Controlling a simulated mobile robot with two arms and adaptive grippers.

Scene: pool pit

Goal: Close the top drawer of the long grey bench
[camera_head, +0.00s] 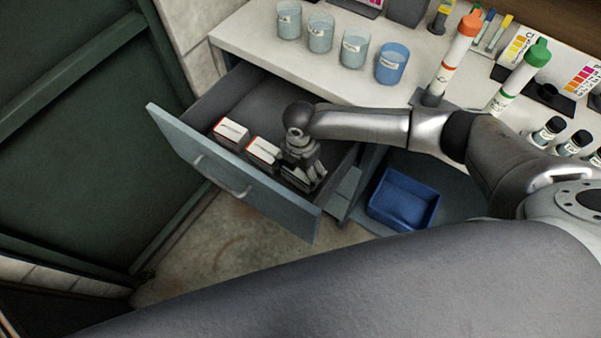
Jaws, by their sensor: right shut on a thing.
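The long grey bench has a pale top (300,65). Its top drawer (235,180) is pulled well out, with a blue-grey front and a bar handle (228,180). My right gripper (304,182) points down inside the drawer, near its right end and close behind the front panel. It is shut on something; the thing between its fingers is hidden. Two small white and orange boxes, one (231,134) to the left and one (264,152) beside the gripper, lie in the drawer. My left gripper is not in view.
Several labelled beakers (354,48) stand on the bench top above the drawer. A blue bin (403,199) sits lower, right of the drawer. A dark green door or panel (90,130) stands to the left.

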